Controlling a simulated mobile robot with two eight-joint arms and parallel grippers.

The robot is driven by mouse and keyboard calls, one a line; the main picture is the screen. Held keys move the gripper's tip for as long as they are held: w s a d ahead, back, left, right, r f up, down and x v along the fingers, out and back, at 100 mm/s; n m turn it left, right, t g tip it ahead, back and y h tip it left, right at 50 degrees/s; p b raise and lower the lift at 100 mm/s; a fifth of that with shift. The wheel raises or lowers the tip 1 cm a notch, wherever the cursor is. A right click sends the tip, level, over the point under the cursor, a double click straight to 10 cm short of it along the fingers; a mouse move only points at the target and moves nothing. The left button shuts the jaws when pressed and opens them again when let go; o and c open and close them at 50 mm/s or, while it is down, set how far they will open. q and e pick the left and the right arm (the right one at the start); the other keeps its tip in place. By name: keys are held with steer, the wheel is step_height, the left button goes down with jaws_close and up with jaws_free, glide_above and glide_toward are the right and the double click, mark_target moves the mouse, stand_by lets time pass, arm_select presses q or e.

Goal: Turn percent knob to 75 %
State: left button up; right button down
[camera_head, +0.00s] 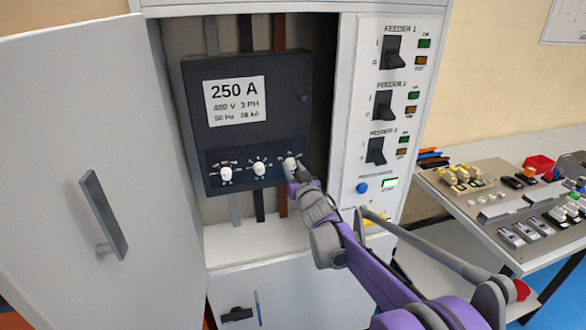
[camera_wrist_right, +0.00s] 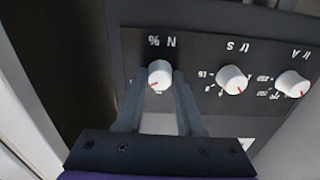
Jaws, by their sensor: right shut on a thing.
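The percent knob (camera_wrist_right: 159,74) is a round white knob with a red pointer mark, under a "N %" label that appears upside down in the wrist view. The mark sits at the knob's lower left there. My right gripper (camera_wrist_right: 160,82) is shut on this knob, one finger on each side. In the head view the knob (camera_head: 290,162) is the rightmost of three on the dark breaker (camera_head: 250,135), partly hidden by my right gripper (camera_head: 296,172). The scale around it is too small or covered to read. My left gripper is not in view.
Two more white knobs, the middle one (camera_head: 259,168) and the left one (camera_head: 226,174), sit beside it. The open cabinet door (camera_head: 60,180) stands at left. A feeder panel (camera_head: 385,110) with switches is at right. A table (camera_head: 520,255) with parts stands further right.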

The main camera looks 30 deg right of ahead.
steer(key=n+p, duration=0.1)
steer(key=n, duration=0.5)
steer(key=shift+n+p, duration=0.65)
steer(key=shift+n, duration=2.05)
steer(key=c, duration=0.5)
jaws_free()
steer(key=b+v, duration=0.1)
steer(key=v, duration=1)
steer(key=shift+d, duration=0.1)
